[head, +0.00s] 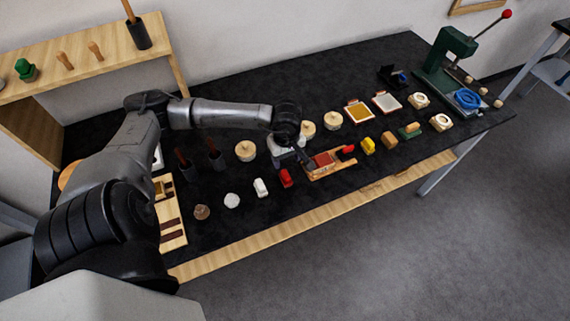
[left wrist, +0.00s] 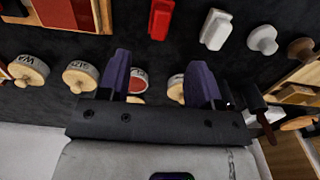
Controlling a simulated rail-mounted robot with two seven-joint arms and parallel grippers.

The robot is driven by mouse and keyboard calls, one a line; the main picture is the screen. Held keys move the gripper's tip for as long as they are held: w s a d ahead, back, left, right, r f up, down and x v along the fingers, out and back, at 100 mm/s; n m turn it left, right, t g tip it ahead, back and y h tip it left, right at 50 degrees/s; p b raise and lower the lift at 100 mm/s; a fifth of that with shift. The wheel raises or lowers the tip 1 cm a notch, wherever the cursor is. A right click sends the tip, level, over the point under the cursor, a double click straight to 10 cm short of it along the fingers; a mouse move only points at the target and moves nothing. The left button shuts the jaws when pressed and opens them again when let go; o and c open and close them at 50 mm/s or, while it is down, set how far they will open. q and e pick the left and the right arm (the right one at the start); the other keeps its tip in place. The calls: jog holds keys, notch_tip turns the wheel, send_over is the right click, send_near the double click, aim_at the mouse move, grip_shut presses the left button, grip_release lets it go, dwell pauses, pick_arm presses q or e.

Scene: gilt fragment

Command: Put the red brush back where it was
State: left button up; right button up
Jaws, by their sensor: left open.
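A small red block-shaped piece (head: 286,178), which may be the red brush, stands on the black bench top near its front edge. It also shows in the left wrist view (left wrist: 160,18), beyond my fingertips. A second red piece (head: 347,149) lies at the right end of a wooden holder with a red pad (head: 322,160); I cannot tell which of the two is the brush. My left gripper (head: 303,158) is open over the bench beside the holder, with nothing seen between its fingers (left wrist: 160,62). My right gripper is out of view.
White pieces (head: 261,187) and round pieces stand left of the red one. Lidded tins (head: 245,151) stand behind. Yellow (head: 368,145), brown and green pieces are to the right. A green press (head: 447,58) is at the far right end. A wooden shelf (head: 90,55) is at left.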

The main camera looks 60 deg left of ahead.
pick_arm(q)
jog(key=d+r+n+t+h, duration=0.3)
jog(key=d+h, duration=0.7)
jog(key=d, duration=0.9)
jog(key=w+d+r+n+t+h, duration=0.3)
jog(key=r+n+t, duration=0.4)
jog(key=n+t, duration=0.9)
jog(key=s+a+f+n+g+y, duration=0.1)
jog(key=a+f+n+g+y, duration=0.2)
jog(key=n+y, duration=0.65)
jog(key=s+a+f+n+g+y, duration=0.15)
jog(key=f+n+y, duration=0.35)
jog(key=n, duration=1)
jog(key=s+d+f+n+g+h, duration=0.1)
jog(key=s+f+n+g, duration=0.3)
jog(key=s, duration=0.4)
jog(key=s+d+f+n+g, duration=0.3)
jog(key=s+f+n+g, duration=0.2)
jog(key=s+f+g, duration=0.1)
jog(key=shift+s+d+g+h, duration=0.2)
jog(key=shift+s+g+h, duration=0.2)
jog(key=shift+s, duration=0.8)
